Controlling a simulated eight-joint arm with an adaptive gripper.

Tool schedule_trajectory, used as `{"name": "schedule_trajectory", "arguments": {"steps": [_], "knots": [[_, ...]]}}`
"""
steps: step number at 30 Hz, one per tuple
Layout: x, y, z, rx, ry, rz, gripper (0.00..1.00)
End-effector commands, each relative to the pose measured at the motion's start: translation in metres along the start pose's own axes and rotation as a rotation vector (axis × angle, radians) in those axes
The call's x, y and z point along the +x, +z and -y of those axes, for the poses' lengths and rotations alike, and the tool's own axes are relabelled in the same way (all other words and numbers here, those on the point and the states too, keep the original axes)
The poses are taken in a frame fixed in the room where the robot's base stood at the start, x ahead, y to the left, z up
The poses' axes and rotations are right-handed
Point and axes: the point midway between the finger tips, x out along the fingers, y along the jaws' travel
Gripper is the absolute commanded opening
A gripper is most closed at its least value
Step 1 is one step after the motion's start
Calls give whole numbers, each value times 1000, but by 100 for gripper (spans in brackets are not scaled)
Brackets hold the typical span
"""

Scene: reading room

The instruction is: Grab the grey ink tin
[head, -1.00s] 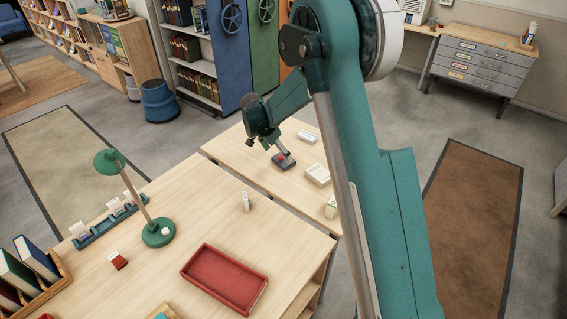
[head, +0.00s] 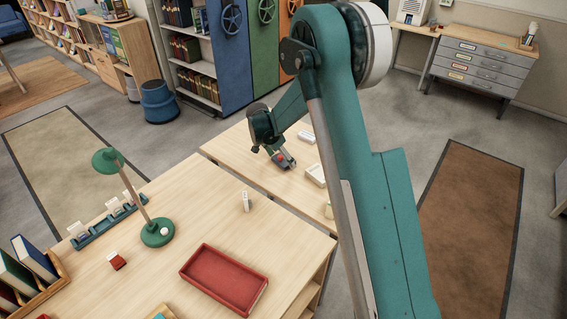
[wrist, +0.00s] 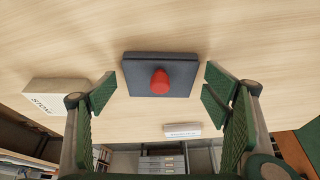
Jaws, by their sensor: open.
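The grey ink tin (wrist: 135,76) is a flat, dark grey box with a red knob on top. It lies on the pale wooden table at the upper middle of the wrist view. In the head view the tin is small and partly hidden by my gripper (head: 283,157). In the wrist view my gripper (wrist: 161,82) is open, with one green finger on each side of the tin's near part. The fingers appear apart from the tin, and nothing is held between them.
A white lettered box (wrist: 58,93) lies left of the tin in the wrist view, and a small white box (wrist: 182,130) lies below it. A red tray (head: 225,280), a green lamp (head: 157,233) and a small white item (head: 245,201) stand on the nearer table.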

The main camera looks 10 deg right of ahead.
Motion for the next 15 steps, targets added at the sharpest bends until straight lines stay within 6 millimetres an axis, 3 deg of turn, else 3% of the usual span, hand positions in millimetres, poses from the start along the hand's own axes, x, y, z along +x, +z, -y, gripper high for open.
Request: {"name": "schedule_trajectory", "arguments": {"steps": [10, 15], "knots": [[0, 0, 0, 0, 0, 0, 74], [0, 0, 0, 0, 0, 0, 52]]}}
